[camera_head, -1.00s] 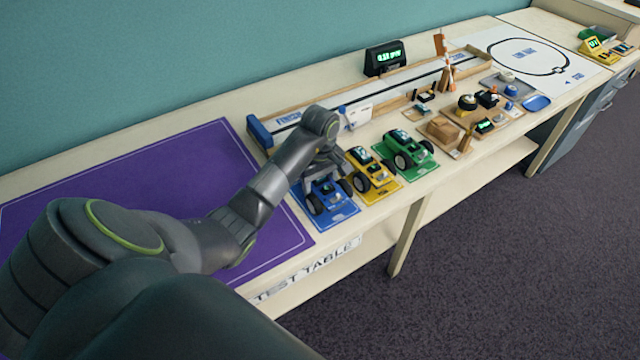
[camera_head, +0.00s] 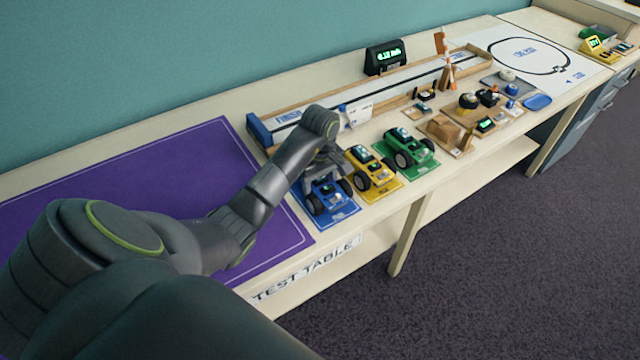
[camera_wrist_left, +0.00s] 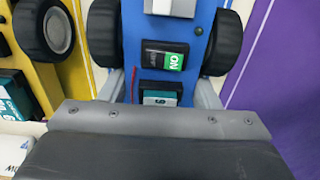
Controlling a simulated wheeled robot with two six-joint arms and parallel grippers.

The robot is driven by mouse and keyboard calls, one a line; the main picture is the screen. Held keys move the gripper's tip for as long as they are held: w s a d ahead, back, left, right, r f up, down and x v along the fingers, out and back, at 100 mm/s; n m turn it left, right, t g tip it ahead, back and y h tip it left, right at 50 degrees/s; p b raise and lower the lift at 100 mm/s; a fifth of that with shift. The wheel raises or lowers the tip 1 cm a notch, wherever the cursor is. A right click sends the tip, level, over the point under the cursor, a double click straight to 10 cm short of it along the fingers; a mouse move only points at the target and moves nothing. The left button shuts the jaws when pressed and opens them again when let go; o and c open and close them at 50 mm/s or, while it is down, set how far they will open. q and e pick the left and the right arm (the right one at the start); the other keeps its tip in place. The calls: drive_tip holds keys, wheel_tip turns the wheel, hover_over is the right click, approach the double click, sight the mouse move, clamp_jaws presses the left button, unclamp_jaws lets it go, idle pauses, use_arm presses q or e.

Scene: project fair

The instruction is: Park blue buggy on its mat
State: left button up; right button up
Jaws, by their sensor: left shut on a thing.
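The blue buggy (camera_head: 329,195), with black wheels, is on the blue mat (camera_head: 345,214) at the table's front edge, in the head view. Whether its wheels bear fully on the mat is hard to tell. My left gripper (camera_head: 322,172) reaches down over the buggy's rear and is shut on it. In the left wrist view the blue buggy (camera_wrist_left: 172,45) lies between the two fingers (camera_wrist_left: 160,88), with a dark module and a green ON label on top. The fingertips are partly hidden by the gripper body. My right gripper is not in view.
A yellow buggy (camera_head: 371,168) on a yellow mat stands close to the right, then a green buggy (camera_head: 408,148) on a green mat. A purple mat (camera_head: 130,190) lies left. A wood-railed track (camera_head: 400,88) runs behind, and small parts stand farther right.

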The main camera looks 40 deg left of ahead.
use_arm(q)
drive_tip(key=shift+b, duration=0.3)
idle(0.5)
drive_tip(key=o, duration=1)
drive_tip(key=shift+r, duration=0.3)
wheel_tip(320, 180, up, 4)
drive_tip(key=shift+f+p, duration=0.25)
drive_tip(key=shift+p, duration=0.35)
wheel_tip(320, 180, up, 13)
drive_tip(key=p, duration=1.3)
drive_tip(key=shift+r, duration=0.15)
